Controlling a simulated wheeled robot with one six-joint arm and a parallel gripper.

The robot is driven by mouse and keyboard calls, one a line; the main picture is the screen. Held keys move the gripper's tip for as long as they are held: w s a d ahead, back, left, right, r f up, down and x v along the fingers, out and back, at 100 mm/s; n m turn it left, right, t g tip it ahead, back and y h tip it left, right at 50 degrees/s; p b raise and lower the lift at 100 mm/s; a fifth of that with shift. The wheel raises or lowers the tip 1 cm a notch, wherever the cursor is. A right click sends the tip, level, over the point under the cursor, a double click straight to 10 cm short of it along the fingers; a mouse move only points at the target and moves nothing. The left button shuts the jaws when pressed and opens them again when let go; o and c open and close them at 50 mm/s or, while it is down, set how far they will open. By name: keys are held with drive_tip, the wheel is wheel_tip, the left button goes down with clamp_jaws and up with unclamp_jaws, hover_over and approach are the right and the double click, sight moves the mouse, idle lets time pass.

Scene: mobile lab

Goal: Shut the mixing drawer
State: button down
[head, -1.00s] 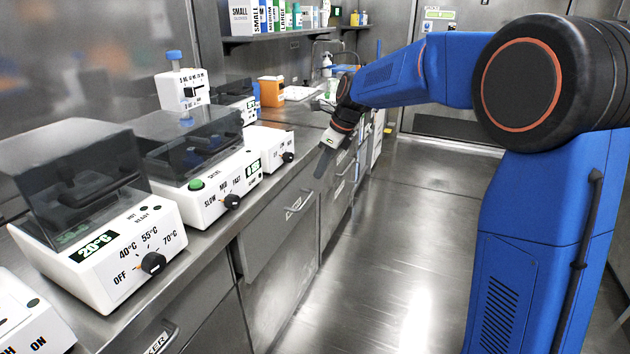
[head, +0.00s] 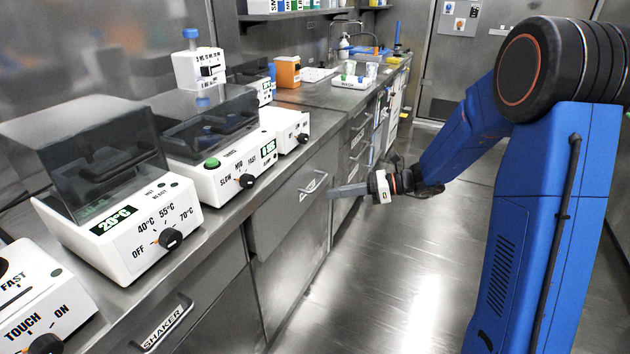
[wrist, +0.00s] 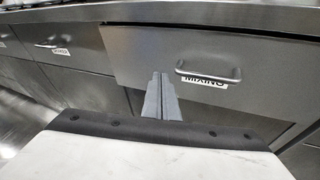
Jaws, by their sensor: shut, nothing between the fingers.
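The front seems to stand out a little from the cabinet, but how far is hard to tell. My gripper (head: 335,192) is shut and empty, pointing left toward the drawer. In the wrist view its fingertips (wrist: 160,78) overlap the drawer front beside the handle. I cannot tell whether they touch it.
The SHAKER drawer (head: 170,322) is nearer along the same counter. A heater (head: 130,225), a stirrer (head: 225,170) and other devices stand on the counter (head: 225,235). The sink (head: 365,62) is at the far end. The floor (head: 400,265) to the right is clear.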

sight(305, 176)
drive_tip(key=w+d+f+m+t+y, duration=0.1)
drive_tip(key=w+d+m+t, duration=0.1)
drive_tip(key=d+t, duration=0.4)
drive_tip(key=shift+t, duration=0.3)
drive_tip(key=x, duration=1.4)
drive_tip(key=shift+f, duration=0.2)
drive_tip(key=shift+a, duration=0.1)
drive_tip(key=x, duration=0.4)
drive_tip(key=shift+a, duration=0.1)
drive_tip(key=shift+w+r, duration=0.1)
drive_tip(key=shift+w, duration=0.05)
drive_tip(key=shift+a, duration=0.1)
